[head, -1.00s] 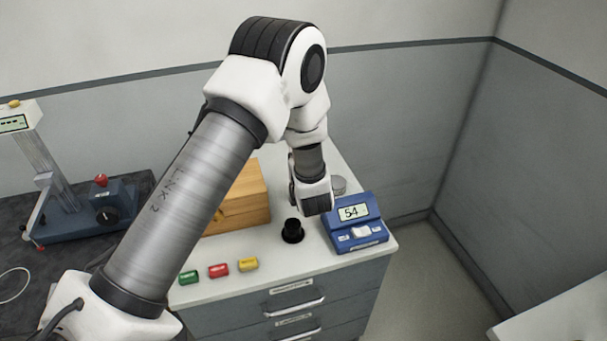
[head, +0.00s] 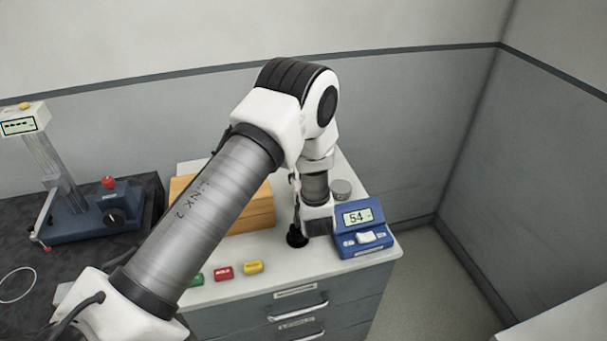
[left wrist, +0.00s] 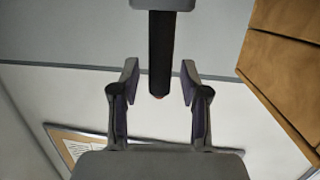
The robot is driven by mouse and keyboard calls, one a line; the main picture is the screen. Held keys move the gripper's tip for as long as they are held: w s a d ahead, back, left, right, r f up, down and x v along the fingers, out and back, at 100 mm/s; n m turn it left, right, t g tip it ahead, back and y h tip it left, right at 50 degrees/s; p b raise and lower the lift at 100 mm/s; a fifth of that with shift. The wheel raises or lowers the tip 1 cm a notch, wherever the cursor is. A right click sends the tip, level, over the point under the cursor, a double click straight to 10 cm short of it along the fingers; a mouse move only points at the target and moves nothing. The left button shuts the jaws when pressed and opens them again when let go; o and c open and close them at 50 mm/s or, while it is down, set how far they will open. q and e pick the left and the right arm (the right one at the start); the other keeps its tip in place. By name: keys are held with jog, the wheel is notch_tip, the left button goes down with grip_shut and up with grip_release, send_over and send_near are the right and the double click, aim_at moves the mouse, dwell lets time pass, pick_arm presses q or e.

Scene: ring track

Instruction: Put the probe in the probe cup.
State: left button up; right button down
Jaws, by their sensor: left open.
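My left gripper (head: 316,226) reaches down to the white counter, beside the blue meter (head: 361,232) with the display 54. In the left wrist view its two fingers (left wrist: 160,82) are apart. A slim dark rod (left wrist: 160,48) with a small reddish end shows between them, with gaps on both sides; it may be the probe. A grey block (left wrist: 164,4) is at its other end. A black round piece (head: 296,238) stands on the counter right by the gripper and is partly covered by it. I cannot tell whether it is the probe cup. My right gripper is not seen.
A wooden box (head: 252,212) stands behind my left arm. Green, red (head: 223,273) and yellow (head: 253,267) blocks lie near the counter's front edge. A small grey round item (head: 341,188) is behind the meter. A stand with a dark blue base (head: 78,222) is on the left.

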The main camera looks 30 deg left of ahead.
pick_arm(q)
jog(key=shift+r, duration=0.3)
jog(key=b+v, duration=0.2)
jog(key=v, duration=1)
jog(key=shift+f, duration=0.15)
